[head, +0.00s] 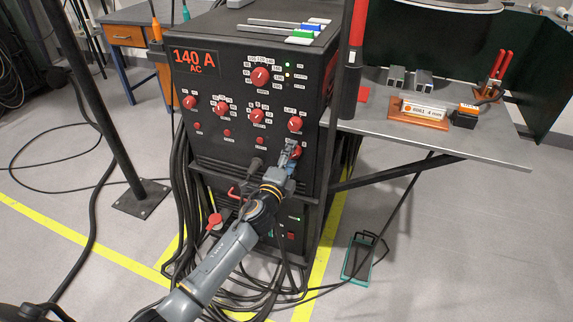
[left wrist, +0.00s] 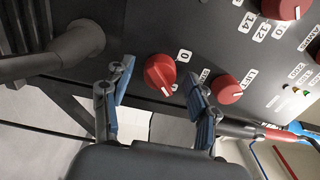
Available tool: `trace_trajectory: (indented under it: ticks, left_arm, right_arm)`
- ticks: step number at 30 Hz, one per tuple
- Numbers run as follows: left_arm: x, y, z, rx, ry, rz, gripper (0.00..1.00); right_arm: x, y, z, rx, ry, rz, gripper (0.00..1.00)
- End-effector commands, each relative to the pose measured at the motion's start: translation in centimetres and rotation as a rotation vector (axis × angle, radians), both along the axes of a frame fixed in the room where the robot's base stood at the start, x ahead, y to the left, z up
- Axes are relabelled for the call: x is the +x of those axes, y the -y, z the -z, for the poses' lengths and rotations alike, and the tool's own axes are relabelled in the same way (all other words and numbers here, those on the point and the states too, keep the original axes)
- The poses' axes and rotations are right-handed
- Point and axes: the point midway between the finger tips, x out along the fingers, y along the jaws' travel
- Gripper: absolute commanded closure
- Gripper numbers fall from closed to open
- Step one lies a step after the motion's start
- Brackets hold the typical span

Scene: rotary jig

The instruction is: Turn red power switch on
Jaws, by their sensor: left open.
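The red power switch is a round red knob (left wrist: 159,73) with a white pointer line and a "0" label beside it, on the black welding machine's front. In the head view it is the lowest right knob (head: 297,151), partly covered by my left gripper (head: 291,153). In the left wrist view my left gripper (left wrist: 160,80) is open, its blue-padded fingers on either side of the knob in the picture. Gaps show on both sides, and I see no contact. My right gripper is not in view.
Another red knob (left wrist: 226,88) sits close to one finger in the left wrist view. A thick black cable plug (left wrist: 75,42) sticks out on the other side. The black welding machine (head: 215,150) stands next to a grey workbench (head: 465,145). Cables lie on the floor.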

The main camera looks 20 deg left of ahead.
Motion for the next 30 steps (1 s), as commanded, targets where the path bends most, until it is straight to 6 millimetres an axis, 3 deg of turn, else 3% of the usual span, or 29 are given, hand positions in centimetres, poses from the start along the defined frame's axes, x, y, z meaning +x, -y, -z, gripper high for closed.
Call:
trace_trajectory:
  ticks: [5, 12, 18, 30]
  left_arm:
    - [-2.6, -0.1, 0.2, 0.001, -0.002, 0.002, 0.41]
    - [-7.8, -0.2, 0.2, 0.000, -0.004, 0.002, 0.41]
    - [-10.8, -0.3, 0.2, 0.001, -0.003, 0.001, 0.41]
    - [-11.7, -0.4, 0.1, 0.002, -0.001, 0.001, 0.41]
  right_arm:
    - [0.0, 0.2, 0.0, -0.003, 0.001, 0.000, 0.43]
    - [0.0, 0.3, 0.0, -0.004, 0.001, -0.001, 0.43]
    - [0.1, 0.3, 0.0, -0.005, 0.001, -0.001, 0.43]
    - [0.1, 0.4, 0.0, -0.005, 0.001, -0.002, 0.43]
